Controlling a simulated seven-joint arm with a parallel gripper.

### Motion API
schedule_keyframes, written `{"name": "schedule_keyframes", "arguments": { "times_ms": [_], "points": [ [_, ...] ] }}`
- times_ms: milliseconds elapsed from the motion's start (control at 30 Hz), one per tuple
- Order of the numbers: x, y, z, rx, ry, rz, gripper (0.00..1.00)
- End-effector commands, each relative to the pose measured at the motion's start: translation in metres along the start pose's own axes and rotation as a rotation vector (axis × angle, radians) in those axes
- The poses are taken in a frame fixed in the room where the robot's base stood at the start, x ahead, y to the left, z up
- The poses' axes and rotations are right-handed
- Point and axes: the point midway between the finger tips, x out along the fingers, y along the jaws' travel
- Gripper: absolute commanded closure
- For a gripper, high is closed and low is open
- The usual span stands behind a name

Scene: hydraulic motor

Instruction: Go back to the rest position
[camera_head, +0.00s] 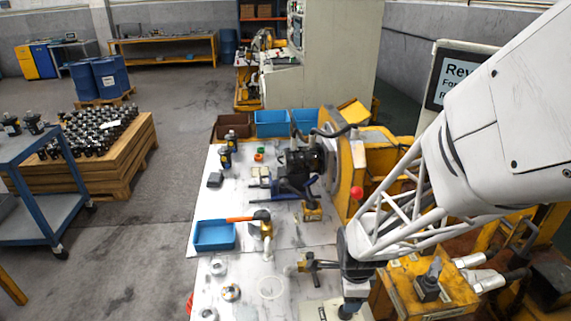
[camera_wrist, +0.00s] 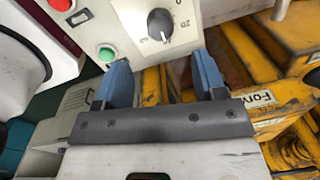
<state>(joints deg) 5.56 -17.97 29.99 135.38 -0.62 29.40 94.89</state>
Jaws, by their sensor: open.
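My gripper (camera_wrist: 161,75) shows in the wrist view as two blue fingers on a dark grey bar. The fingers stand apart with nothing held between them. Beyond the fingertips is a light control panel (camera_wrist: 187,40) with a black knob (camera_wrist: 160,25), a green button (camera_wrist: 106,54) and a red button (camera_wrist: 61,4). I cannot tell whether the fingers touch the panel. In the head view my white arm reaches in from the right, over yellow machinery. I cannot make out the gripper's fingers there.
Yellow machinery (camera_wrist: 290,50) stands close on the right of the wrist view. In the head view a white worktable (camera_head: 203,265) holds a blue tray (camera_head: 214,235), a hammer (camera_head: 262,220), a dark motor (camera_head: 301,160) and small parts. Open floor (camera_head: 150,215) lies left of it.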

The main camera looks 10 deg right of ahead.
Motion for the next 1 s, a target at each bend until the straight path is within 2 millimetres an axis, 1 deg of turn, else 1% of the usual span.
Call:
{"name": "schedule_keyframes", "arguments": {
  "times_ms": [167,267,567,767,1000],
  "points": [
    [-0.02,0.0,0.002,-0.106,-0.001,-0.015,0.36],
    [-0.038,0.002,0.004,-0.213,0.0,-0.028,0.36],
    [-0.109,0.015,0.011,-0.644,0.015,-0.073,0.36],
    [-0.154,0.032,0.015,-0.944,0.036,-0.102,0.36],
    [-0.205,0.058,0.017,-1.302,0.072,-0.132,0.36]
  ]
}}
